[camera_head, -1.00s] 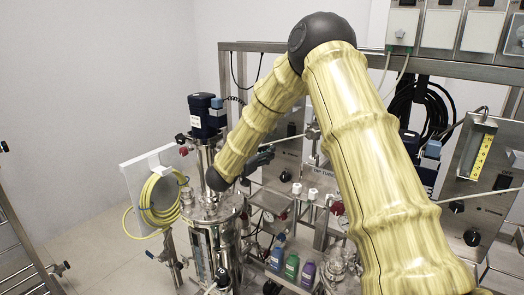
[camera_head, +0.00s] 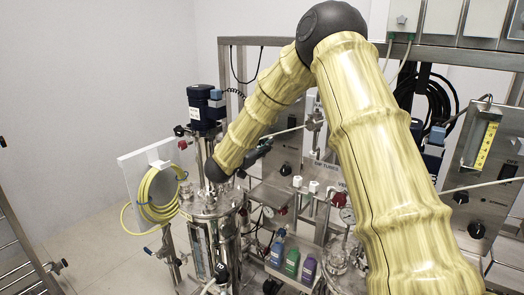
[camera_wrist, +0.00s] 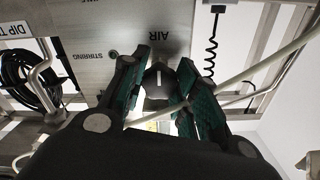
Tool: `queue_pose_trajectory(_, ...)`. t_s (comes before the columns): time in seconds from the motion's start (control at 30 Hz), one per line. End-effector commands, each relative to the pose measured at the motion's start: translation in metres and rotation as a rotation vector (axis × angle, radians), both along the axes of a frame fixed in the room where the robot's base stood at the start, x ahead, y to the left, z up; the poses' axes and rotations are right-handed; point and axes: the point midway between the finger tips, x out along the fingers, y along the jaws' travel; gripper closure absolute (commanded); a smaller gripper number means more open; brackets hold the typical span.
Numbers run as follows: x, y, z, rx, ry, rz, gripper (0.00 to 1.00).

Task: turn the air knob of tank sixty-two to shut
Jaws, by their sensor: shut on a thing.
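In the wrist view, the black air knob (camera_wrist: 156,84) sits on a steel panel (camera_wrist: 98,62) under the label AIR. A pale pointer line on the knob runs nearly upright in this view. My gripper (camera_wrist: 163,64) has its two green-padded fingers on either side of the knob and is shut on it. In the head view, my gripper (camera_head: 264,149) is small and dark beside the panel, past my yellow arm, and the knob is hidden. A steel tank (camera_head: 217,212) with a blue-topped motor (camera_head: 205,110) stands in front. I cannot read a tank number.
A yellow hose coil (camera_head: 158,190) hangs on a white plate left of the tank. Coloured bottles (camera_head: 291,262) stand in a low tray. In the wrist view, a pale tube (camera_wrist: 265,62) crosses close to the right finger. Open floor lies at the left.

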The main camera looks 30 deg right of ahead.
Motion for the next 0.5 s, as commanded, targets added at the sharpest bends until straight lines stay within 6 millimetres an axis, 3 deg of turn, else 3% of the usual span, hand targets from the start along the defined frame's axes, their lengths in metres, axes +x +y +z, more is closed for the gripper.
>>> queue_pose_trajectory(0.47,-0.0001,0.0000,0.0004,0.020,-0.049,0.000,0.94)
queue_pose_trajectory(0.5,-0.0001,0.0000,0.0004,0.020,-0.049,0.000,0.66)
